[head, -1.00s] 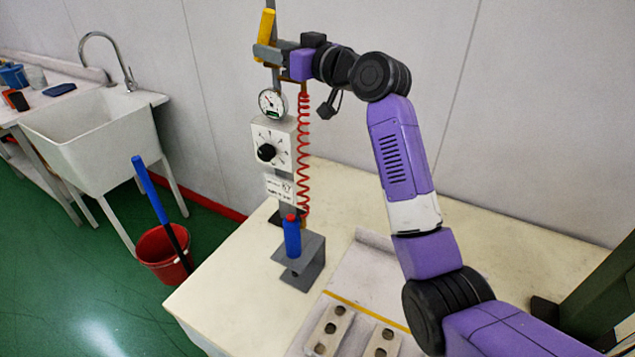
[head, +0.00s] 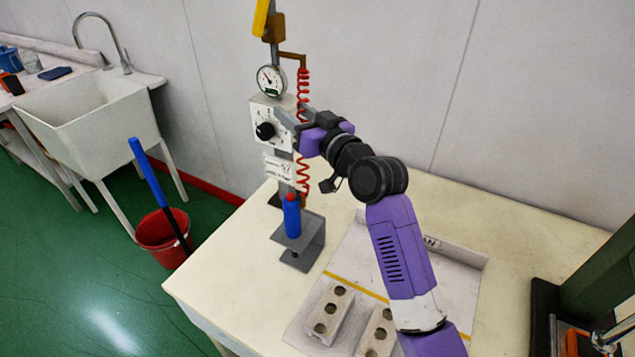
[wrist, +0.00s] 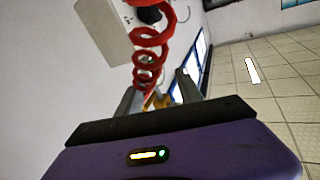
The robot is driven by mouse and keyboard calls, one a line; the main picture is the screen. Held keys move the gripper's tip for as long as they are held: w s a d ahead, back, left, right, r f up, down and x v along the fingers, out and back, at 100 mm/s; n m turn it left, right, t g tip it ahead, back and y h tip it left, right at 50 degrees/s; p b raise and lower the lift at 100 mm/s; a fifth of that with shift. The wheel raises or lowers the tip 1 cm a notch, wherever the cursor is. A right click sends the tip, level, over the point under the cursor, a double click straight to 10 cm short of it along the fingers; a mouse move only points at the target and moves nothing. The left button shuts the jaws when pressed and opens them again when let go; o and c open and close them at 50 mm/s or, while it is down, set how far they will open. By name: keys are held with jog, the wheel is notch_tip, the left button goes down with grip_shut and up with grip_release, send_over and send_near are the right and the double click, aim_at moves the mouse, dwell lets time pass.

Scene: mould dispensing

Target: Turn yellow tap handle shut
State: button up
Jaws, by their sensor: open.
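The yellow tap handle (head: 261,18) is at the top of the post in the head view. It stands roughly upright, slightly tilted, with its upper end cut off by the picture edge. My gripper (head: 292,116) is open, well below the handle, in front of the dial box and beside the red coiled hose (head: 303,86). In the wrist view the open fingers (wrist: 158,94) show past the purple gripper body, with the red coil (wrist: 150,50) close by. The handle is not clearly visible there. I cannot tell whether the fingers touch the coil.
A round gauge (head: 270,80) and a white box with a black dial (head: 266,130) are on the post. A blue bottle (head: 292,217) stands on a grey bracket (head: 300,252). Mould blocks (head: 328,314) lie on the table. A sink (head: 95,125) and red bucket (head: 160,240) are left.

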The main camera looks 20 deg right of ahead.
jog(key=s+f+m+h+b, duration=0.1)
jog(key=s+f+m+h, duration=0.1)
jog(key=s+f, duration=0.8)
jog(key=shift+d+f+t+h, duration=0.25)
jog(key=shift+f+t+h, duration=0.05)
jog(key=shift+f, duration=0.15)
jog(key=shift+s, duration=0.1)
